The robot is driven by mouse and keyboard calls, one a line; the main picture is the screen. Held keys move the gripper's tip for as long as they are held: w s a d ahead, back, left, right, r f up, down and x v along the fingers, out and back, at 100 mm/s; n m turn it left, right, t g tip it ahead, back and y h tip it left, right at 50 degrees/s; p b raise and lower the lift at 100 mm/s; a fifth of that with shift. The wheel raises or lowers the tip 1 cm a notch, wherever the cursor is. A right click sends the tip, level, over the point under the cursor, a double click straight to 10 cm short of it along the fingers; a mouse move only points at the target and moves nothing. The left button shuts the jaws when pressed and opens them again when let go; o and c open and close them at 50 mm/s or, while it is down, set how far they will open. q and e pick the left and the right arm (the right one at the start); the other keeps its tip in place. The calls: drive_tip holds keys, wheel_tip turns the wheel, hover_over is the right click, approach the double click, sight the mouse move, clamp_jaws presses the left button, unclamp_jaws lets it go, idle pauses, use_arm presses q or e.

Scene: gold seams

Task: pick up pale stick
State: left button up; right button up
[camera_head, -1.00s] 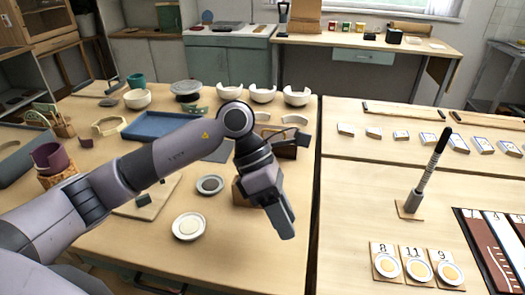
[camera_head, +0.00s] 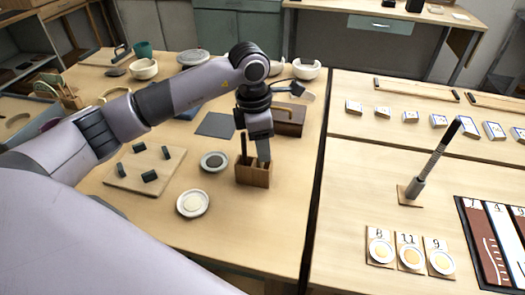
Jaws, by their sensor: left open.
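My left gripper (camera_head: 262,152) points down over a small brown wooden holder (camera_head: 254,176) near the middle of the table, with its fingertips at the holder's top opening. It is open. A thin dark stick (camera_head: 243,146) stands upright in the left part of the holder, just left of the gripper. I cannot make out a pale stick for sure; the gripper covers part of the holder's opening. My right gripper is not in view.
A white dish (camera_head: 193,204) and a grey-rimmed dish (camera_head: 214,161) lie left of the holder. A board with dark blocks (camera_head: 145,168) is farther left. A brown box (camera_head: 288,121) stands behind. Table in front of the holder is clear.

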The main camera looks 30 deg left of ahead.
use_arm(q)
drive_tip(key=shift+w+d+f, duration=0.1)
drive_tip(key=shift+f, duration=0.65)
clamp_jaws()
drive_tip(key=shift+r, duration=0.15)
